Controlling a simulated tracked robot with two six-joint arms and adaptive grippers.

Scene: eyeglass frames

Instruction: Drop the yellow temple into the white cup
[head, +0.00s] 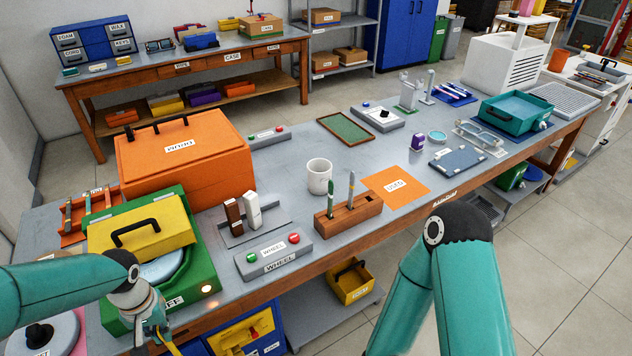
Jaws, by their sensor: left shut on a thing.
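The white cup (319,178) stands upright on the grey workbench, behind the wooden block. My left gripper (160,336) is low at the left, in front of the green machine with the yellow lid. It is shut on a thin yellow piece, which looks like the yellow temple (172,346); most of it is cut off by the frame's bottom edge. The gripper is well to the left of the cup and nearer to me. My right arm comes in at the bottom right, but its gripper is out of view.
A wooden block (348,215) with upright tools stands just in front of the cup. The WHEEL button box (272,256), a brown and white holder (243,213) and the green machine (201,260) lie between gripper and cup. An orange mat (396,187) lies right of the cup.

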